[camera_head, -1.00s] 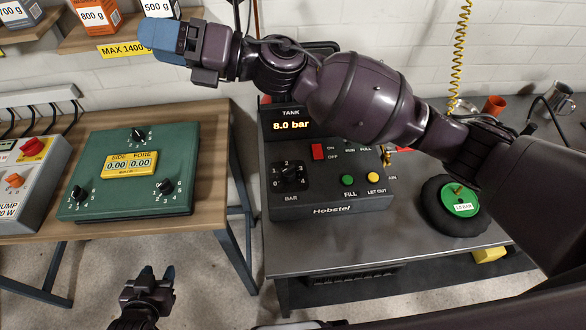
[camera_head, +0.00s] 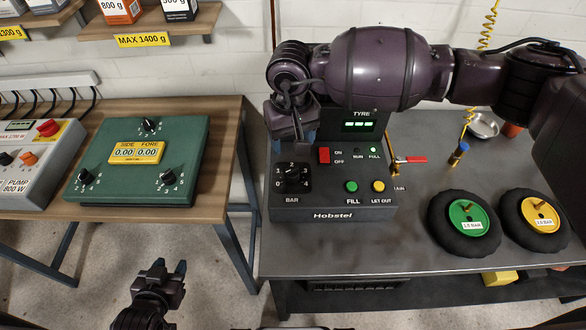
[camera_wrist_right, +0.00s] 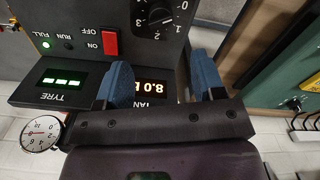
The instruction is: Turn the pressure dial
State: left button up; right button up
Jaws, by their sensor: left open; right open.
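The pressure dial (camera_head: 291,175), a black knob marked BAR with numbers around it, is on the left of the dark Hobstel compressor panel (camera_head: 340,216). It also shows at the top of the right wrist view (camera_wrist_right: 161,17). Its exact setting is too small to read. My right gripper (camera_head: 294,138) is open and empty, pointing down just above the dial and apart from it. Its blue fingers (camera_wrist_right: 162,78) stand either side of the display area in the wrist view. My left gripper (camera_head: 170,268) is open and empty, low in front of the gap between the tables.
A red switch (camera_head: 324,155), green FILL button (camera_head: 352,186) and yellow LET OUT button (camera_head: 378,185) share the panel. Two tyres (camera_head: 464,250) lie to the right. A gauge (camera_wrist_right: 40,134) is beside the displays.

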aim_at(292, 169)
jog(key=shift+f+n, duration=0.15)
jog(key=shift+n, duration=0.15)
notch_tip(292, 169, down, 10)
jog(key=shift+f+p, duration=0.25)
jog(key=shift+p, duration=0.05)
jog(key=shift+c, duration=0.4)
jog(key=c, duration=0.8)
jog(key=shift+c, duration=0.2)
